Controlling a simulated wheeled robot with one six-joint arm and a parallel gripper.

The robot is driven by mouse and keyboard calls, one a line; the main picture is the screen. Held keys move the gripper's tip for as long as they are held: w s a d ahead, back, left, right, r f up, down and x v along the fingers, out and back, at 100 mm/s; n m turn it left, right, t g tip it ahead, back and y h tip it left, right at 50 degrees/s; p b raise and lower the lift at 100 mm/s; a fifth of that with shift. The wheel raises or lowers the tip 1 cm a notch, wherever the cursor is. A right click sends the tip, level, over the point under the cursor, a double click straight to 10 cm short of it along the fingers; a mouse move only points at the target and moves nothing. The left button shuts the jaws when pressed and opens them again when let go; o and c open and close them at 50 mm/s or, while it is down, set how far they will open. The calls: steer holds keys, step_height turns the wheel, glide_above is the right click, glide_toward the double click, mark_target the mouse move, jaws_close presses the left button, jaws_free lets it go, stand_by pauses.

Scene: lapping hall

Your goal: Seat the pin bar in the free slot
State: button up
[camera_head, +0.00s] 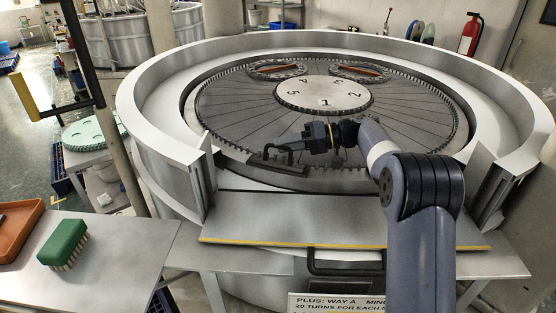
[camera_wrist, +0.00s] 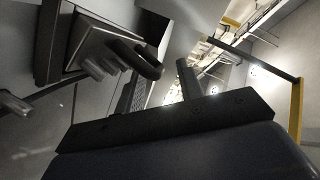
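In the head view a dark bar with a black bow handle, which looks like the pin bar (camera_head: 278,167), lies at the near edge of the round toothed plate (camera_head: 415,115), just inside the front gap of the tub wall. My gripper (camera_head: 296,147) is low over the plate, at or very close to the handle. Whether its fingers close on the handle is too small to tell. In the wrist view a curved black handle (camera_wrist: 142,58) shows near the middle, and a dark bar (camera_wrist: 165,121) crosses the lower part. The free slot cannot be made out.
A high metal tub wall (camera_head: 158,125) rings the plate, with a yellow-edged shelf (camera_head: 300,220) before its front gap. Two toothed rings (camera_head: 277,70) lie at the back around a numbered disc (camera_head: 325,94). A green brush (camera_head: 63,243) stands on the left table.

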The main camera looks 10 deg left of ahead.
mark_target(272, 145)
steer(key=p+x, duration=0.1)
steer(key=x, duration=0.3)
steer(key=shift+a, duration=0.15)
steer(key=shift+f, duration=0.1)
jaws_close()
